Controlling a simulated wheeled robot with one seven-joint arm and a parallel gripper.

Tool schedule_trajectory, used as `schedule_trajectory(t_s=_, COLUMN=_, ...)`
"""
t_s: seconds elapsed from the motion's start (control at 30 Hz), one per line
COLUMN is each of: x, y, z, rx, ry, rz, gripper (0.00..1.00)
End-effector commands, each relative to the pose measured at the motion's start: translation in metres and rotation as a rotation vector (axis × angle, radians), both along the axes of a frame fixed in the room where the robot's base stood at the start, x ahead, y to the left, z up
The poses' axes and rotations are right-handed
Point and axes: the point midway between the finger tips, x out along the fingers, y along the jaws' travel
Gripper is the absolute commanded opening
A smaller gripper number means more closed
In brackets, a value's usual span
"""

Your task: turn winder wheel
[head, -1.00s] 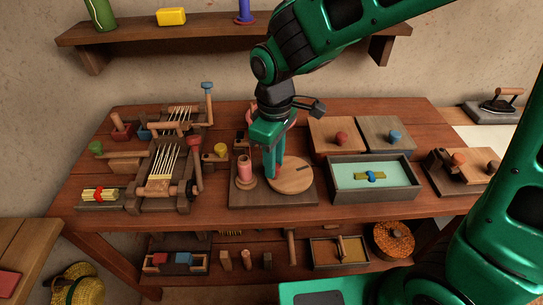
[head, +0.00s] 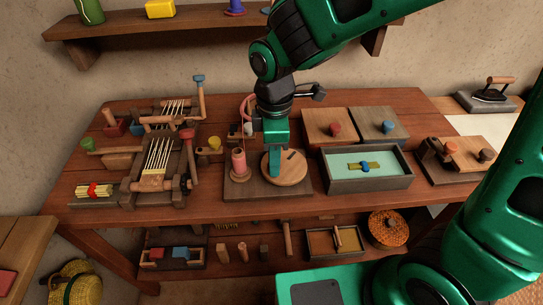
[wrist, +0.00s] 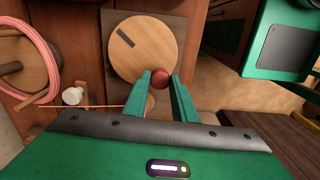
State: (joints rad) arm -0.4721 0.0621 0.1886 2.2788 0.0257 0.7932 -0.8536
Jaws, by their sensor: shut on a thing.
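The winder wheel (head: 289,174) is a round, pale wooden disc with a dark mark, mounted on a dark board right of the pink-wound spool (head: 239,162). The wheel also shows in the wrist view (wrist: 145,52), with its dark mark at the upper left. A red-brown knob (wrist: 161,78) stands near its rim. My gripper (head: 271,174) is over the wheel's left side in the head view. In the wrist view its green fingers (wrist: 159,84) are shut on the knob, one on each side. The knob is hidden in the head view.
A pink yarn loop (wrist: 62,62) hangs on a wooden holder left of the wheel, and a thin pink thread runs from there towards the fingers. A teal-lined tray (head: 340,185) stands right of the wheel, with a loom (head: 157,160) to its left.

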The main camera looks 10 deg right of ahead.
Motion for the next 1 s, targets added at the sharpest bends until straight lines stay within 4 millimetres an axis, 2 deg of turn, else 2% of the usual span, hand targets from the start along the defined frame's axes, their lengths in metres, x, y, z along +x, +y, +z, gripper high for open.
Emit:
schedule_trajectory(t_s=0.3, x=0.005, y=-0.003, z=0.001, rx=-0.002, ry=-0.008, rz=-0.014, gripper=0.02)
schedule_trajectory(t_s=0.33, x=0.005, y=-0.003, z=0.001, rx=-0.002, ry=-0.008, rz=-0.014, gripper=0.32)
schedule_trajectory(t_s=0.4, x=0.004, y=-0.003, z=0.001, rx=-0.001, ry=-0.007, rz=-0.012, gripper=0.43)
schedule_trajectory(t_s=0.77, x=0.002, y=-0.001, z=0.005, rx=0.001, ry=-0.005, rz=-0.006, gripper=0.43)
schedule_trajectory(t_s=0.87, x=0.003, y=-0.001, z=0.016, rx=0.001, ry=-0.007, rz=-0.006, gripper=0.43)
schedule_trajectory(t_s=1.0, x=0.004, y=-0.001, z=0.041, rx=0.002, ry=-0.008, rz=-0.007, gripper=0.43)
